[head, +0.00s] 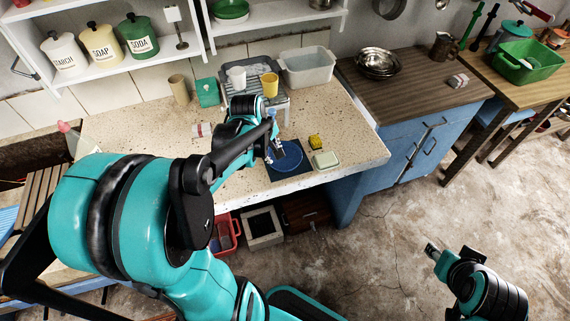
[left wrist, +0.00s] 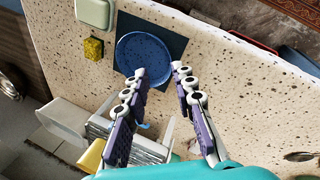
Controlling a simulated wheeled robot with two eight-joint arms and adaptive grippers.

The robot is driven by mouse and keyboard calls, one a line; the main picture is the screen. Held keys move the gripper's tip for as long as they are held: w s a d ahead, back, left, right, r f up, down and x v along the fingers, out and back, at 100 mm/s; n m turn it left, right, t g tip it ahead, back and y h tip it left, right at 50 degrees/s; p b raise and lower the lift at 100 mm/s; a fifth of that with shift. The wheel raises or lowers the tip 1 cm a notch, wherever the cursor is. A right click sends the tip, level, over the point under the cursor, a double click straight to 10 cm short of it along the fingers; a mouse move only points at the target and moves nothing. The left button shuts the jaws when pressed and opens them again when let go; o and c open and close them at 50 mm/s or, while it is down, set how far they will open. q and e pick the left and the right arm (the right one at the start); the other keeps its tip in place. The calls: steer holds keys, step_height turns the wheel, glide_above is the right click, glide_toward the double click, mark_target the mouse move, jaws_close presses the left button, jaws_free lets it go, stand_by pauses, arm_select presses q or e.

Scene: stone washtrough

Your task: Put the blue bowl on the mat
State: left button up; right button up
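The blue bowl (head: 289,157) sits upright on the dark mat (head: 283,174) near the front edge of the speckled stone counter. In the left wrist view the bowl (left wrist: 143,54) covers much of the mat (left wrist: 176,46) and reaches its left edge. My left gripper (head: 276,150) is just beside the bowl's rim. In the left wrist view its two fingers (left wrist: 160,72) are spread with nothing between them, and the left fingertip overlaps the rim; I cannot tell whether it touches. My right gripper (head: 432,250) is low over the floor at the right; its finger opening is unclear.
A yellow sponge (head: 315,142) and a pale green soap dish (head: 326,160) lie right of the mat. Behind stand a drying rack with a yellow cup (head: 270,84) and white cup (head: 237,77), a grey basin (head: 307,67) and a teal box (head: 207,92).

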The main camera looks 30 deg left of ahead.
arm_select(q)
steer(key=s+d+r+m+t, duration=0.1)
steer(key=s+d+r+m, duration=0.2)
steer(key=d+m, duration=0.4)
steer(key=s+d+r+m+t, duration=0.2)
steer(key=s+d+r+m, duration=0.1)
steer(key=s+d+m, duration=0.3)
steer(key=d+m, duration=0.2)
steer(key=m, duration=0.1)
steer(key=shift+s+r+t, duration=0.25)
steer(key=shift+r+t, duration=0.05)
steer(key=shift+r, duration=0.1)
steer(key=shift+d, duration=0.15)
steer(key=shift+w+d, duration=0.1)
steer(key=shift+w, duration=0.05)
